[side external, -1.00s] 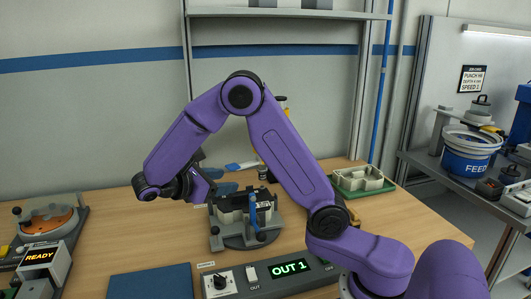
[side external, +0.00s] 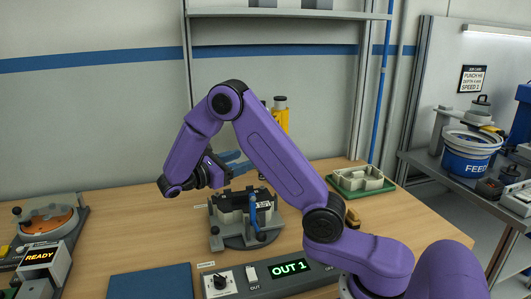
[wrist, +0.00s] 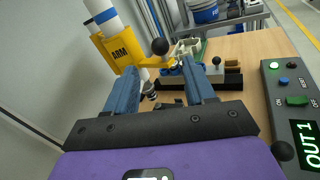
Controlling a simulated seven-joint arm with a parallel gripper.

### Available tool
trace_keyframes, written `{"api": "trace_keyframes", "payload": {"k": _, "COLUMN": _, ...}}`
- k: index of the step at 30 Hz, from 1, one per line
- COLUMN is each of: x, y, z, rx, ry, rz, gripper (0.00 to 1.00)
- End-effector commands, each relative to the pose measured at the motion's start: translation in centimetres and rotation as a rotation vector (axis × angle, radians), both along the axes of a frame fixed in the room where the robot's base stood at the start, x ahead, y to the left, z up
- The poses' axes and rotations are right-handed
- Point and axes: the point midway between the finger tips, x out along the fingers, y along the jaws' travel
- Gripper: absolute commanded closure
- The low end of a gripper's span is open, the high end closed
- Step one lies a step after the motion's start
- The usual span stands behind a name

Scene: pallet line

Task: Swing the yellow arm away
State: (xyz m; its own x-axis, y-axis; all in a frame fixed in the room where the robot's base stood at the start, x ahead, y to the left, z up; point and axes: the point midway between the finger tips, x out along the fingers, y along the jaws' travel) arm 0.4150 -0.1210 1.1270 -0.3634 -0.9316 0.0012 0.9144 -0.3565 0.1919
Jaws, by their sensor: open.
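The yellow arm (wrist: 118,48), marked ARM, sits on a white and blue post in the wrist view. A narrow yellow bar runs right from it, near a black ball knob (wrist: 160,46). In the side view only part of the yellow arm (side external: 281,117) shows, upright behind my purple links. My gripper (wrist: 160,67) is open and empty, its two blue fingers spread. The knob appears between and beyond the fingertips; I cannot tell how far. In the side view my gripper (side external: 240,161) points right, above the back of the grey fixture, partly hidden by my links.
The grey fixture (side external: 247,240) with a blue lever stands on the bench below my gripper. A control panel (side external: 240,290) reading OUT 1 is in front. A green tray (side external: 378,190) lies at right. A dark blue mat (side external: 150,282) lies front left.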

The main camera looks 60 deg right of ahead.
Motion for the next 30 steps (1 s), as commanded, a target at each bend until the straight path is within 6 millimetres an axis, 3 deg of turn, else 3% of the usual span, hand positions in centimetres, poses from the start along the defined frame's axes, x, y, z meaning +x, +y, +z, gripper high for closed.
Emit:
{"api": "trace_keyframes", "payload": {"k": 9, "x": -2.3, "y": -5.6, "z": 0.0, "rx": 0.001, "ry": 0.001, "rz": -0.003, "gripper": 0.46}}
{"api": "trace_keyframes", "payload": {"k": 15, "x": -3.2, "y": -8.1, "z": 0.0, "rx": 0.001, "ry": -0.001, "rz": -0.003, "gripper": 0.46}}
{"api": "trace_keyframes", "payload": {"k": 29, "x": -3.6, "y": -9.3, "z": 0.0, "rx": 0.001, "ry": 0.0, "rz": 0.0, "gripper": 0.46}}
{"api": "trace_keyframes", "payload": {"k": 30, "x": -3.6, "y": -9.3, "z": 0.0, "rx": 0.001, "ry": 0.0, "rz": 0.0, "gripper": 0.52}}
